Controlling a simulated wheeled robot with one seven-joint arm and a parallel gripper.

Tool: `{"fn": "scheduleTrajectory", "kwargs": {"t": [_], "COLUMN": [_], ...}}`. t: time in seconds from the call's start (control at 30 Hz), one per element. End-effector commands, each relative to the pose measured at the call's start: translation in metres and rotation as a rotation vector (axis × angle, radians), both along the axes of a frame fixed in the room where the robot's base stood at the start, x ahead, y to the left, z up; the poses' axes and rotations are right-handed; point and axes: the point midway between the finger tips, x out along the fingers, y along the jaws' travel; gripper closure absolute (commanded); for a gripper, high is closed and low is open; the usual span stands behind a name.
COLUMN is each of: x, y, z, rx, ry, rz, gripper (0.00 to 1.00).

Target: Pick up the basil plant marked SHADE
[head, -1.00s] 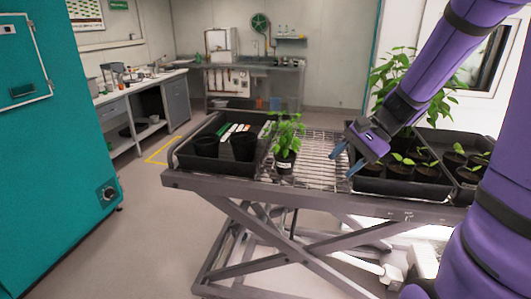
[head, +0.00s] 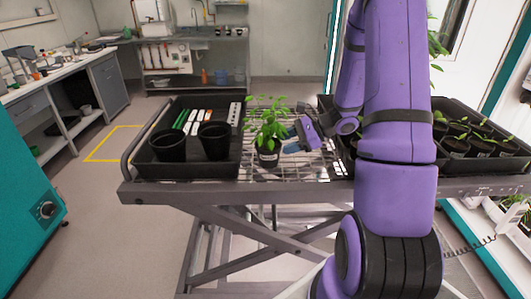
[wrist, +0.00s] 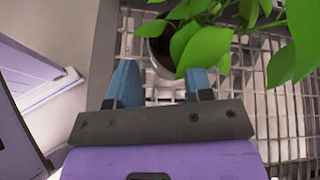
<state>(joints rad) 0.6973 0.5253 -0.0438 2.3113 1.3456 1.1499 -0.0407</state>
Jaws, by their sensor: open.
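A leafy green basil plant (head: 268,123) stands upright in a black pot with a white label on the wire-top cart (head: 308,168), right of the left tray. The label's writing is too small to read. My gripper (head: 289,140) is just right of the pot, its blue fingers pointing at it. In the wrist view, my gripper (wrist: 160,82) is open, with the dark pot (wrist: 160,50) just ahead of and partly between the fingertips. Leaves (wrist: 205,45) hang over the right finger. I cannot tell whether the fingers touch the pot.
A black tray (head: 190,177) with two empty black pots and labels stands at the left of the cart. Another black tray (head: 480,167) with several potted seedlings is at the right, partly hidden by my arm. A teal cabinet (head: 30,200) is at far left.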

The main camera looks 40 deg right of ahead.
Motion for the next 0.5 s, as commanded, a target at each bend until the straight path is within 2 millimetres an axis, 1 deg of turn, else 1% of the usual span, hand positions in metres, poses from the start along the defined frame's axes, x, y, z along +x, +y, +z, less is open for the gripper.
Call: {"fn": "scheduleTrajectory", "kwargs": {"t": [0.3, 0.5], "x": [0.016, 0.021], "y": [0.034, 0.04], "z": [-0.02, -0.025], "rx": [0.002, -0.001], "ry": [0.001, 0.0], "rz": [0.004, 0.001], "gripper": [0.53, 0.53]}}
